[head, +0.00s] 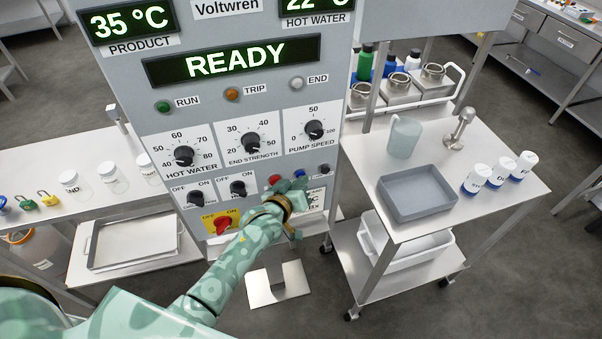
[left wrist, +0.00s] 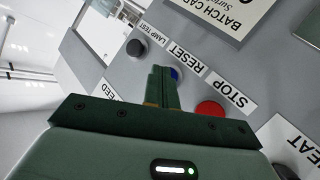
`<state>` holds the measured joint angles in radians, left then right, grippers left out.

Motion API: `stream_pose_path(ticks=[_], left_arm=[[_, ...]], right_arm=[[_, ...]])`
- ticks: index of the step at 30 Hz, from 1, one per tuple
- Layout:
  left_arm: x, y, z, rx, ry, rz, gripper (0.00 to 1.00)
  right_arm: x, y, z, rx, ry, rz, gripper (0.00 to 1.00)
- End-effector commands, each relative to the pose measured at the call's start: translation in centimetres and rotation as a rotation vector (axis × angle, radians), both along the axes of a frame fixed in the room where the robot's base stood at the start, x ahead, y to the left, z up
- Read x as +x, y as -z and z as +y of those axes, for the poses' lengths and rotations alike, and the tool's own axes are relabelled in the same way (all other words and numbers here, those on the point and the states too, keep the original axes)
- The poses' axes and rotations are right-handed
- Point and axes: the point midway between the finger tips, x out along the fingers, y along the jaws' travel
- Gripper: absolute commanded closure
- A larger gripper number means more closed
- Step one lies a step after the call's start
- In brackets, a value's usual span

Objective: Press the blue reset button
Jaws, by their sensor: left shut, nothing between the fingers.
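The blue reset button (left wrist: 174,73) sits on the grey panel beside the label RESET in the left wrist view, partly hidden by my fingers. It also shows as a small blue spot (head: 299,173) in the head view. My left gripper (left wrist: 165,72) is shut and empty, its fingertips pointing at the panel and overlapping the button's edge in the picture. I cannot tell if they touch it. In the head view my left gripper (head: 296,186) is at the lower right of the control panel (head: 240,120). My right gripper is not in view.
The red stop button (left wrist: 210,112) and the dark lamp test button (left wrist: 136,47) flank the blue one. The display (head: 235,60) reads READY. A steel cart (head: 460,215) with a grey tray (head: 418,194) stands to the right. A bench (head: 60,160) stands to the left.

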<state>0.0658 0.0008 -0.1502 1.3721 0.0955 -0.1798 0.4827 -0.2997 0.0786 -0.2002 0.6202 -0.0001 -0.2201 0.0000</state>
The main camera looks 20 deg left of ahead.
Motion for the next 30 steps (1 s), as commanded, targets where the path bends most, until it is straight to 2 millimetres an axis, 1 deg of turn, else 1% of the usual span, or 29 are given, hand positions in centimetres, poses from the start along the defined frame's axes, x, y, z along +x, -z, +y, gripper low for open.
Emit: stream_pose_path(ticks=[5, 12, 18, 22, 30], left_arm=[[-0.3, 0.0, -0.2, -0.001, 0.000, 0.001, 1.00], [-2.5, -0.2, -1.7, -0.002, 0.000, 0.004, 1.00], [-4.4, -0.1, -3.0, -0.002, 0.000, 0.003, 1.00], [-5.0, 0.0, -3.4, -0.001, 0.000, 0.003, 1.00], [-5.2, 0.2, -3.7, -0.005, 0.002, 0.006, 1.00]], right_arm=[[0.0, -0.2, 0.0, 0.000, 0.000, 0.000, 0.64], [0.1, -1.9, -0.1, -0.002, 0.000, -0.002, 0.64], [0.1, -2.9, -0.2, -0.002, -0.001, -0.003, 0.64], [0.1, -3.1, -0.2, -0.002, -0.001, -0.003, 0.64], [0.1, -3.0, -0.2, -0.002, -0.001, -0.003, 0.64]])
